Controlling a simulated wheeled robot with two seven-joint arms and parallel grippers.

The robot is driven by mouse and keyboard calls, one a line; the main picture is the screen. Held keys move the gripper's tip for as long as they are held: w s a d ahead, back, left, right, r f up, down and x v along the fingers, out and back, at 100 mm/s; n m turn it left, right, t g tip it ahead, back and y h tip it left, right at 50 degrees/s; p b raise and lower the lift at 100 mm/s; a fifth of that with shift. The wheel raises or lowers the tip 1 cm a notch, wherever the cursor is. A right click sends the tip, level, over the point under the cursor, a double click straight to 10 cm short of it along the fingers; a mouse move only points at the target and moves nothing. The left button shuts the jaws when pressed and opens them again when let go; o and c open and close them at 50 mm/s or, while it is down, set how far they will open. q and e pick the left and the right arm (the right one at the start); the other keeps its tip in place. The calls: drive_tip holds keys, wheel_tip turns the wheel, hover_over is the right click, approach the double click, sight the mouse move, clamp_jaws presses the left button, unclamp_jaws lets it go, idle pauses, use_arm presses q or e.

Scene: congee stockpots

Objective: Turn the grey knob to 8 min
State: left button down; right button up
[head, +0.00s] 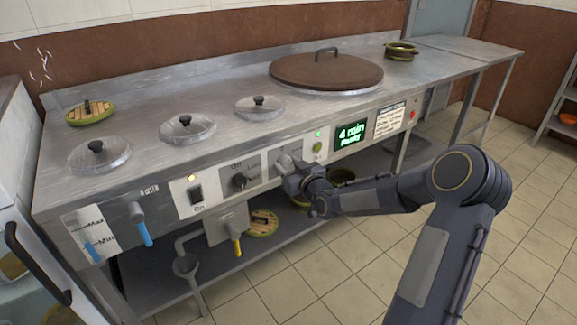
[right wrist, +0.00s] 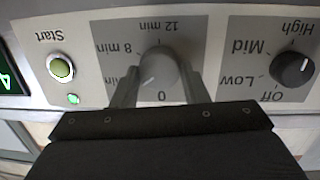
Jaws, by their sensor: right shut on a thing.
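The grey knob (right wrist: 158,70) sits on the front panel and shows upside down in the right wrist view. Labels 0, 8 min and 12 min lie around it; another min label is partly hidden by a finger. A pale mark on the knob points to the lower left there, toward the part-hidden label. My right gripper (right wrist: 158,88) is shut on the knob, one finger on each side. In the head view my right gripper (head: 296,180) covers much of the knob. The green display (head: 350,133) reads 4 min, with a smaller unclear line below. My left gripper is not seen.
A green Start button (right wrist: 61,68) with a lit green lamp is beside the knob. A black Off-Low-Mid-High knob (right wrist: 293,69) is on its other side. A switch (head: 195,194), blue levers and a yellow-handled tap (head: 235,245) line the front. Lidded pots stand on top.

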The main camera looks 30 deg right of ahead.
drive_tip(key=m+p, duration=0.1)
drive_tip(key=m, duration=0.2)
drive_tip(key=shift+d+r+y+p, duration=0.1)
drive_tip(key=shift+d+y+p, duration=0.05)
drive_tip(key=shift+y+p, duration=0.15)
drive_tip(key=m+p, duration=0.2)
drive_tip(key=m, duration=0.1)
drive_tip(key=shift+d+m+y, duration=0.1)
drive_tip(key=shift+m+y, duration=0.2)
drive_tip(key=m+p, duration=0.2)
drive_tip(key=m, duration=0.1)
drive_tip(key=shift+y, duration=0.3)
drive_tip(key=shift+m+y+p, duration=0.3)
drive_tip(key=shift+m+p, duration=0.45)
drive_tip(key=shift+m, duration=0.25)
drive_tip(key=shift+f, duration=0.2)
drive_tip(key=o, duration=1)
drive_tip(key=shift+c, duration=0.2)
